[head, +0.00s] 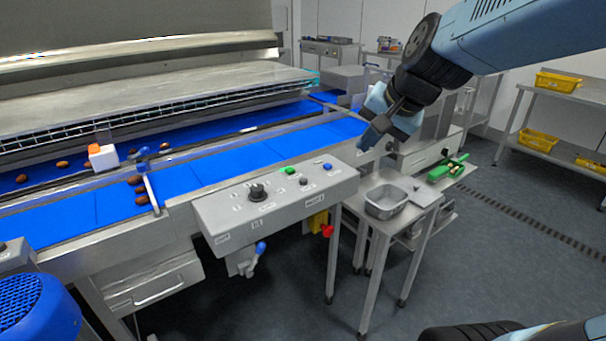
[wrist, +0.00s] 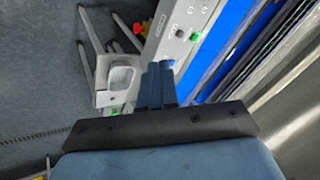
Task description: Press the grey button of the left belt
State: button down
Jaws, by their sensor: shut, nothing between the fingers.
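The grey control panel (head: 225,215) is fixed to the front of the blue belt (head: 215,165). On it are a black rotary knob (head: 257,192), a green button (head: 290,171), a blue button (head: 327,166) and a small dark grey button (head: 303,181). The labels are too small to read. My gripper (head: 368,141) is shut and empty, in the air to the right of the panel's right end and above it. In the wrist view my gripper (wrist: 158,70) points toward the panel (wrist: 164,38), whose near end lies close to the fingertips.
A red knob (head: 327,231) sticks out under the panel. A steel side table (head: 345,205) with a metal tray (head: 385,202) stands right of it, with a green item (head: 447,170) behind. Several dates lie on the belts. Open floor (head: 520,240) is at the right.

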jog(key=w+a+f+m+y, duration=0.25)
jog(key=w+a+m, duration=0.4)
jog(key=w, duration=0.45)
jog(key=m, duration=0.7)
send_over(305, 181)
notch_tip(305, 181, down, 8)
jog(key=shift+w+r+t, duration=0.2)
jog(key=shift+w+t, duration=0.05)
jog(key=shift+t, duration=0.15)
jog(key=shift+y, duration=0.25)
jog(key=shift+n, duration=0.25)
jog(key=shift+f, duration=4.4)
jog(key=shift+s+f, duration=0.1)
jog(key=shift+f, duration=0.25)
